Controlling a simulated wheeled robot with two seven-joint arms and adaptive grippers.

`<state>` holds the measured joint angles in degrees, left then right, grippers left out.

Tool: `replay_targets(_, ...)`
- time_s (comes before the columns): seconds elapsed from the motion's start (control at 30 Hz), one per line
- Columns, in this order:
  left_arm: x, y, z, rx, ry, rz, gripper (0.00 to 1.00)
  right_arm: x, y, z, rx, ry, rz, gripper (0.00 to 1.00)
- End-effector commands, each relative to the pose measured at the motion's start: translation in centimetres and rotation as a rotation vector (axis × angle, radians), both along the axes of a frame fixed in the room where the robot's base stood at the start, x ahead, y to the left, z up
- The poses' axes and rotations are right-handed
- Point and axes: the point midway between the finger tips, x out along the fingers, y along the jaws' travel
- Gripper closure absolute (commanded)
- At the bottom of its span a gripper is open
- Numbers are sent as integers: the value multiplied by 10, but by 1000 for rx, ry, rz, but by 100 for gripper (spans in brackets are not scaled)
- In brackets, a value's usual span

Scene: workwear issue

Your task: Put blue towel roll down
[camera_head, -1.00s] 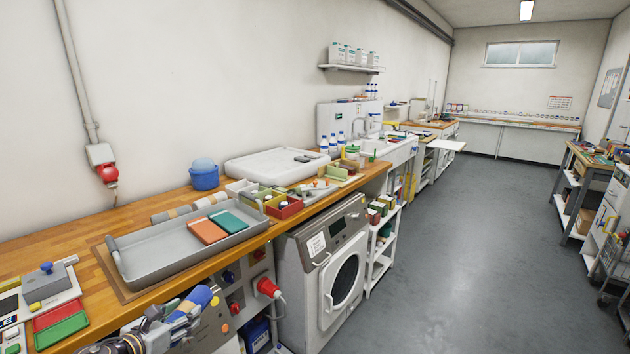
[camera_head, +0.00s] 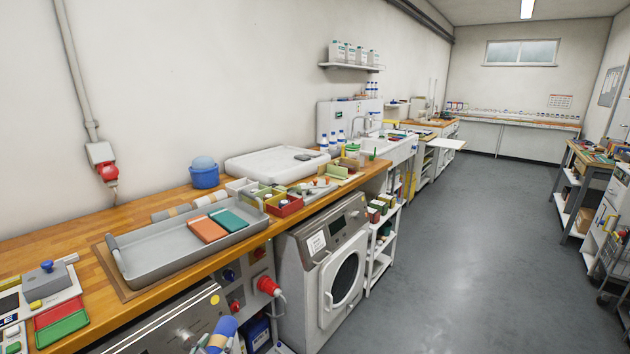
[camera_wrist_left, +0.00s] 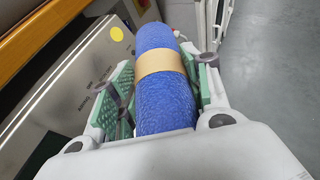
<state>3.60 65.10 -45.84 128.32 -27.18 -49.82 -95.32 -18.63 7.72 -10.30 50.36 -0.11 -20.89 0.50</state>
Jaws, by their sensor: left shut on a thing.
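The blue towel roll (camera_wrist_left: 165,100), a blue textured cylinder with a tan band, is held between the green-padded fingers of my left gripper (camera_wrist_left: 160,90) in the left wrist view. My left gripper is shut on it. In the head view only the roll's upper end (camera_head: 224,329) shows clearly at the bottom edge, in front of the counter and below its top. The gripper is almost wholly cut off there. My right gripper is not in view.
The wooden counter (camera_head: 90,255) carries a grey tray (camera_head: 165,262) with an orange and a teal item. Rolled towels (camera_head: 178,212) lie behind it, and a blue bucket (camera_head: 204,177) stands farther along. A washing machine (camera_head: 310,275) stands below.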

Motion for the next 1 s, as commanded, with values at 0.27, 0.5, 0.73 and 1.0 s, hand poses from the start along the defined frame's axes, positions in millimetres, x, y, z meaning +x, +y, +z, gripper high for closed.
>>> replay_targets(0.27, -8, -19, -19, -2, 1, 37, 78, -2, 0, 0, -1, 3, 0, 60)
replay_targets(0.5, -13, -31, -30, -3, 1, 59, 78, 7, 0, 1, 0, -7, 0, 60)
replay_targets(0.73, -14, -39, -31, -8, 0, 54, 78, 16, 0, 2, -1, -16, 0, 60)
replay_targets(1.0, -13, -46, -30, -15, 2, 44, 78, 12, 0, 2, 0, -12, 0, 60)
